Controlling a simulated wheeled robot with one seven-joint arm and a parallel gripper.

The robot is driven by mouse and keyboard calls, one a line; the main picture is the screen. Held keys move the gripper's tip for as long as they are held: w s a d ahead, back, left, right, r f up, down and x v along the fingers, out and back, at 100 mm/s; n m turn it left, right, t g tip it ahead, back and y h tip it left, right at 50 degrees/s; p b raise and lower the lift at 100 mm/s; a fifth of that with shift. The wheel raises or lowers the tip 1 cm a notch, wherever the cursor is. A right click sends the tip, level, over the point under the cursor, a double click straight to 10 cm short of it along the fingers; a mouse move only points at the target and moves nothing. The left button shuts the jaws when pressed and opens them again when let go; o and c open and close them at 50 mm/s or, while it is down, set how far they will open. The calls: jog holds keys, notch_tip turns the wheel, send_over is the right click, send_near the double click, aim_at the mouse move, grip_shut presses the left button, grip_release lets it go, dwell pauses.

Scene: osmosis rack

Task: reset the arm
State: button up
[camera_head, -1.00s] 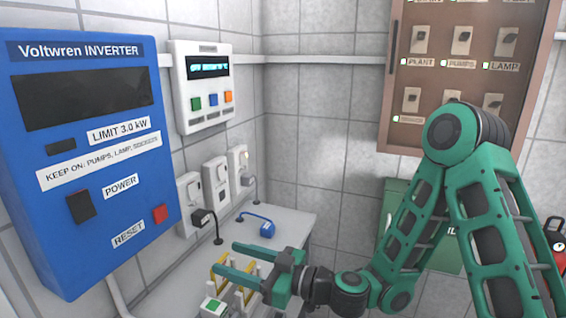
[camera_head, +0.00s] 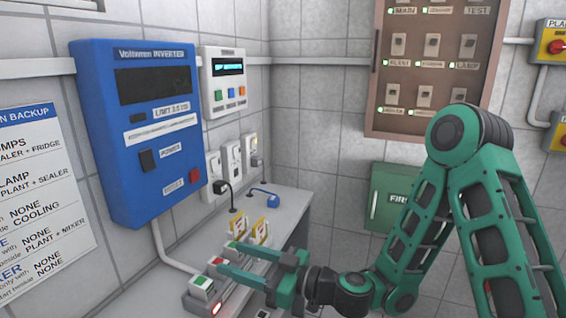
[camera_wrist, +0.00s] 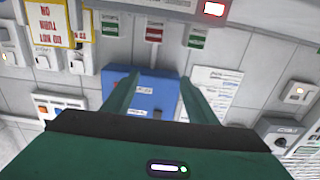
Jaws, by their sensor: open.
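My green arm reaches in from the right in the head view, bent at a high elbow. My gripper (camera_head: 230,258) is open, pointing left, over or near the front of a grey bench by the left wall. Nothing shows between its fingers. In the wrist view its two fingers (camera_wrist: 158,88) stand apart, with the blue inverter (camera_wrist: 153,100) seen beyond and between them. The inverter also hangs on the left wall in the head view (camera_head: 170,190). Whether the fingers touch anything on the bench cannot be told.
Small green and red switches (camera_head: 203,289) and yellow tags (camera_head: 238,229) stand close to my gripper on the bench (camera_head: 290,205). A blue plug (camera_head: 265,198) lies behind. A brown breaker panel (camera_head: 385,115), a green first-aid box (camera_head: 388,190) and a printed notice (camera_head: 40,190) are on the walls.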

jog(key=s+d+f+g+h, duration=0.1)
jog(key=d+f+g+h, duration=0.2)
jog(key=d, duration=0.4)
jog(key=s+d+f+g+h, duration=0.1)
jog(key=s+d+f+h, duration=0.1)
jog(key=d+f+h, duration=0.4)
jog(key=s+d+m+h, duration=0.25)
jog(key=d+m, duration=0.25)
jog(key=d, duration=1.3)
jog(key=s+d+r+m+g+h, duration=0.1)
jog(key=s+d+r+m+h, duration=0.1)
jog(key=s+d+r+m, duration=0.2)
jog(key=s+d+r+m+g+h, duration=0.2)
jog(key=s+d+r+m, duration=0.3)
jog(key=s+d+m, duration=0.5)
jog(key=s+d+h, duration=0.1)
jog(key=s+d, duration=0.3)
jog(key=d, duration=0.1)
jog(key=shift+s+d+m, duration=0.15)
jog(key=shift+d+m, duration=0.2)
jog(key=shift+m, duration=0.05)
